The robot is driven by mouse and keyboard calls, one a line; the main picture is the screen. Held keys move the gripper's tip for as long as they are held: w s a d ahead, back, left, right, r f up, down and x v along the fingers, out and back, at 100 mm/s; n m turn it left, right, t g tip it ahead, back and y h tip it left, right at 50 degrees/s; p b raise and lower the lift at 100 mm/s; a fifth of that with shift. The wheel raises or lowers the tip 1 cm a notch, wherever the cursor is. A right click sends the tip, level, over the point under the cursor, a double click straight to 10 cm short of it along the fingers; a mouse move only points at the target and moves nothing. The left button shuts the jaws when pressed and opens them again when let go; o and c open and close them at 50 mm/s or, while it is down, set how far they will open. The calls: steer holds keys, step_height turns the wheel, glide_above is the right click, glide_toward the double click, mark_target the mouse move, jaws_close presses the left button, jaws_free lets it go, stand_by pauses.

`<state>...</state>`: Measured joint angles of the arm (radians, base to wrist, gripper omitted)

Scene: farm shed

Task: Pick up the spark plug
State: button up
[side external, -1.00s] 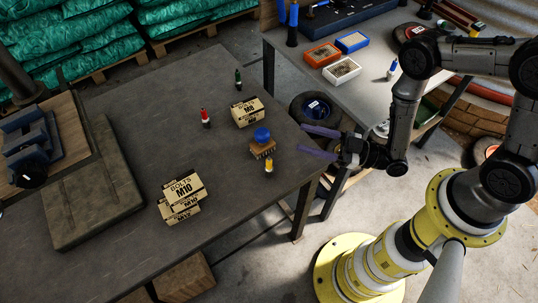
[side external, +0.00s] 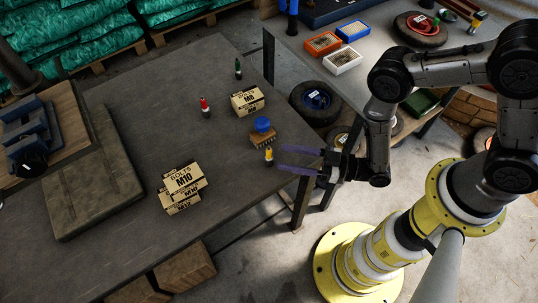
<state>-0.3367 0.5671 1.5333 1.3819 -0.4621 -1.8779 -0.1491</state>
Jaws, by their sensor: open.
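My gripper (side external: 282,159) is open and empty at the table's right edge, its two purple fingers pointing left. A small upright yellow piece with a pale part (side external: 269,156) stands on the table just left of the fingertips, apart from them as far as I can see. A similar small red-and-white piece (side external: 205,108) stands further left, and a small green one (side external: 238,70) stands at the back. These pieces are too small to tell which is the spark plug.
A blue-topped brush (side external: 263,130) stands just behind the yellow piece. An M8 box (side external: 248,101) is behind it, and stacked M10 bolt boxes (side external: 183,181) lie front left. A slab (side external: 90,190) lies at the left. The table (side external: 140,90) is otherwise mostly bare.

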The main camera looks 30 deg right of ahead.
mark_target(270, 153)
steer(key=shift+x, duration=2.85)
steer(key=shift+d, duration=0.15)
jaws_close()
